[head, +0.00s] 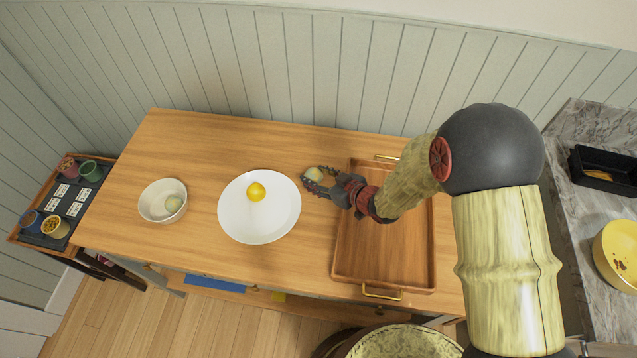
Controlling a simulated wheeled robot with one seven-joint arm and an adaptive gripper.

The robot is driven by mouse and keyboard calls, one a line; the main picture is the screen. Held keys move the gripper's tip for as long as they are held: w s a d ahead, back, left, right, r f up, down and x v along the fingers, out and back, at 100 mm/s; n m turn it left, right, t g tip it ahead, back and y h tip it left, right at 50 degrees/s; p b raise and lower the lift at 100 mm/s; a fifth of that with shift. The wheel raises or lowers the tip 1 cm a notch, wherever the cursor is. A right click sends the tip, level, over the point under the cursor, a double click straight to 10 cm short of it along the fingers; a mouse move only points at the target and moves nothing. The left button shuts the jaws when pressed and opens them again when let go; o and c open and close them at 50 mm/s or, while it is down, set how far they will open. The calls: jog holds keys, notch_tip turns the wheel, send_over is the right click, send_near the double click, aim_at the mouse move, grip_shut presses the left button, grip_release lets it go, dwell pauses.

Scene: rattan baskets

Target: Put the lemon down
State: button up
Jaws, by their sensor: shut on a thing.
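My gripper (319,183) is shut on a small pale yellow thing, taken as the lemon (314,173). The fingers hide part of it, and its surface is too small to make out clearly. It is just right of the white plate (282,222), by the plate's rim. I cannot tell whether it touches the table. A bright yellow round fruit (256,191) lies on the plate, apart from my gripper.
A white bowl (150,214) with a pale green round thing (173,204) stands left of the plate. A wooden tray (352,262) with brass handles lies under my arm. The wooden table (225,140) is clear behind the plate. A marble counter (585,125) is at right.

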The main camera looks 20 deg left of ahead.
aim_at(319, 182)
jog(key=shift+w+d+f, duration=0.15)
jog(key=shift+w+f, duration=0.1)
jog(key=shift+f, duration=0.15)
jog(key=shift+f+b, duration=0.55)
jog(key=shift+f, duration=0.95)
jog(key=shift+f, duration=0.15)
jog(key=o, duration=1.2)
jog(key=shift+r, duration=0.25)
jog(key=p+v, duration=0.2)
jog(key=v, duration=1)
jog(key=shift+p, duration=0.3)
